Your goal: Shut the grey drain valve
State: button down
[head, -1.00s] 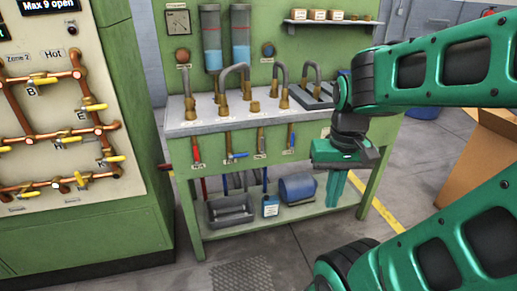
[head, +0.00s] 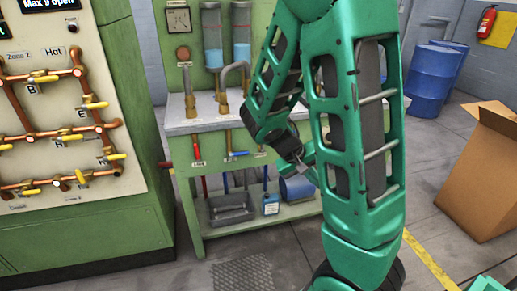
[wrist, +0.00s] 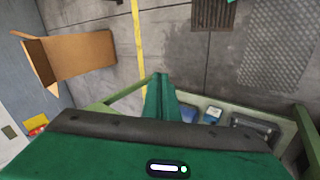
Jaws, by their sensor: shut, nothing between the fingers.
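The green bench (head: 190,205) carries a row of small valves under its front edge. A red-handled valve (head: 196,150) hangs down and a blue-handled valve (head: 237,154) has its lever lying sideways. The grey drain valve's place is just right of the blue one, largely behind my arm, so I cannot tell its lever's position now.
A green cabinet with copper pipes and yellow levers (head: 85,130) stands left. An open cardboard box (head: 480,170) stands right. The floor in front has a metal grate (head: 242,274).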

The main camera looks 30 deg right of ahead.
jog(key=w+a+f+n+t+h, duration=0.1)
jog(key=w+n+t+h, duration=0.15)
jog(key=w, duration=0.35)
jog(key=w+f+n+t+h, duration=0.2)
jog(key=w+n+h, duration=0.15)
jog(key=w, duration=0.35)
jog(key=w+a+f+n+t, duration=0.2)
jog(key=w+a+n+t, duration=0.5)
jog(key=w+a+t, duration=0.2)
jog(key=shift+w+a+n+h, duration=0.3)
jog(key=shift+w+a+h, duration=0.15)
jog(key=shift+a, duration=0.55)
jog(key=x, duration=1.4)
jog(key=shift+w+a+r+y, duration=0.1)
jog(key=shift+a+y, duration=0.05)
jog(key=shift+y, duration=0.1)
